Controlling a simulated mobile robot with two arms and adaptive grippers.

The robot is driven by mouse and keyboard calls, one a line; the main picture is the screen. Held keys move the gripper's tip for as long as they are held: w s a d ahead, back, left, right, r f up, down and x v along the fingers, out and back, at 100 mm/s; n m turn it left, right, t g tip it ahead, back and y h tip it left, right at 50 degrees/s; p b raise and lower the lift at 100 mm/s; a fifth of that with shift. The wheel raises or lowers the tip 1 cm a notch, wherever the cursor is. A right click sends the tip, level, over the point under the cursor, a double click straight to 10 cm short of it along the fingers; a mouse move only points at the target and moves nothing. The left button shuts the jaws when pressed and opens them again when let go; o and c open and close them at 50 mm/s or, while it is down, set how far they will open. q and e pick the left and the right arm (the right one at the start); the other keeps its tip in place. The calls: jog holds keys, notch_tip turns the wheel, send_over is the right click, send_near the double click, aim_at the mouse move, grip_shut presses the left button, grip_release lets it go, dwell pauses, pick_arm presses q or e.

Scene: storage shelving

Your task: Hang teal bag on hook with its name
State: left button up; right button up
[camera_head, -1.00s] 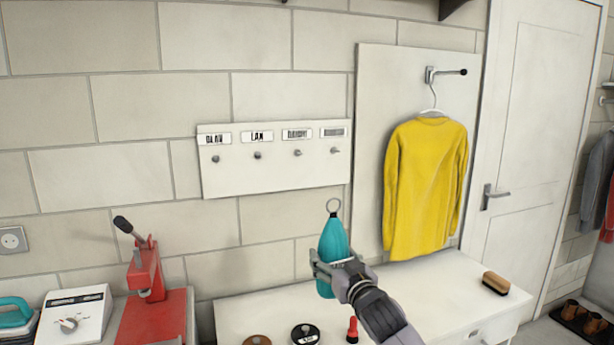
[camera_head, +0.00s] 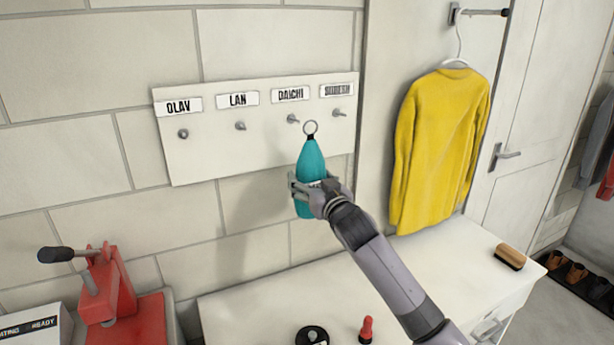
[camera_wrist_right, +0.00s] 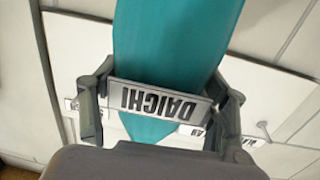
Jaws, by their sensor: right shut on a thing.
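My right gripper (camera_head: 306,187) is shut on the teal bag (camera_head: 312,160) and holds it upright, a metal ring (camera_head: 310,129) at its top. In the right wrist view the teal bag (camera_wrist_right: 180,35) carries a white tag (camera_wrist_right: 160,101) reading DAICHI, between the fingers. The white hook board (camera_head: 230,160) on the wall has labels OLAV, LAN, DAICHI (camera_head: 291,94) and a blurred fourth. The bare DAICHI hook (camera_head: 292,119) shows just left of and above the ring. I cannot tell the depth gap between them. My left gripper is out of view.
A yellow sweater (camera_head: 440,140) hangs on a hanger to the right of the board. A white cabinet top (camera_head: 260,305) below holds a black disc (camera_head: 312,335), a red stamp (camera_head: 366,329) and a brush (camera_head: 510,256). A red press (camera_head: 110,290) stands at left.

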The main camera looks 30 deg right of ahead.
jog(key=w+b, duration=0.1)
jog(key=w, duration=0.1)
jog(key=w+b, duration=0.1)
jog(key=w, duration=0.2)
jog(key=w+b, duration=0.1)
jog(key=w, duration=0.1)
jog(key=shift+w+d+f+b, duration=0.2)
jog(key=shift+w+f+b, duration=0.1)
jog(key=shift+f, duration=0.05)
jog(key=shift+w+f, duration=0.25)
jog(key=shift+w, duration=0.3)
dwell(0.7)
jog(key=o, duration=1.6)
jog(key=shift+c, duration=0.2)
jog(key=shift+o, duration=0.3)
jog(key=shift+f, duration=0.1)
